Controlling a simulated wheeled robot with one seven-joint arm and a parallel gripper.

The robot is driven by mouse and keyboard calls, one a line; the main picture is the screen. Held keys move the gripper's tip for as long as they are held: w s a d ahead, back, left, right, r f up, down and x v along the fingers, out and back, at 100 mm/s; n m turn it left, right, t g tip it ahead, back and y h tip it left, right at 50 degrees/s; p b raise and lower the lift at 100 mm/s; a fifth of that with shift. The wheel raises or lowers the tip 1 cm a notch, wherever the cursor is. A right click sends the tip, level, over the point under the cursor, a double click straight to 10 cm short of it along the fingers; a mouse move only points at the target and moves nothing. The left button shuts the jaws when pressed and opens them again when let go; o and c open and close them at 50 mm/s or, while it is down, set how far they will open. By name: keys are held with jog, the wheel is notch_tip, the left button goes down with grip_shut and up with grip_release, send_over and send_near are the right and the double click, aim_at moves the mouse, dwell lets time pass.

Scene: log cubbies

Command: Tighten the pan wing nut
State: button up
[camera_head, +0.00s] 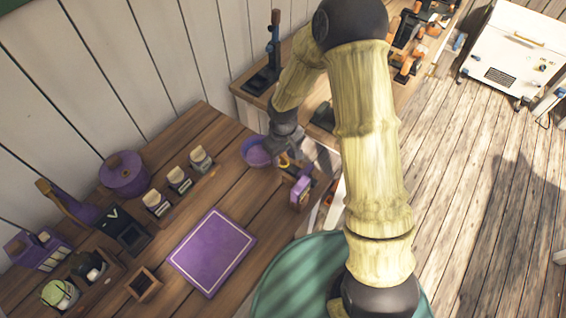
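My arm comes up from the bottom right and bends down to the far right corner of the brown table. My gripper (292,156) is at that corner, small and partly hidden by its own wrist. I cannot tell whether its fingers are open or shut. A round purple dish (257,154), possibly the pan, sits just left of my gripper, close to it or touching. A small yellow-orange part (284,160) shows beside the fingers; I cannot tell whether it is the wing nut. No wing nut is clearly visible.
A purple boxy item (300,190) stands at the table's right edge below my gripper. A purple mat (212,252) lies in front. A second bench (255,97) stands behind.

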jog(key=c, duration=0.8)
jog(key=shift+c, duration=0.2)
jog(key=shift+f+m+b, duration=0.15)
jog(key=shift+m+b, duration=0.45)
jog(key=shift+m, duration=1.4)
jog(key=shift+m+b, duration=0.55)
jog(key=shift+m, duration=1.45)
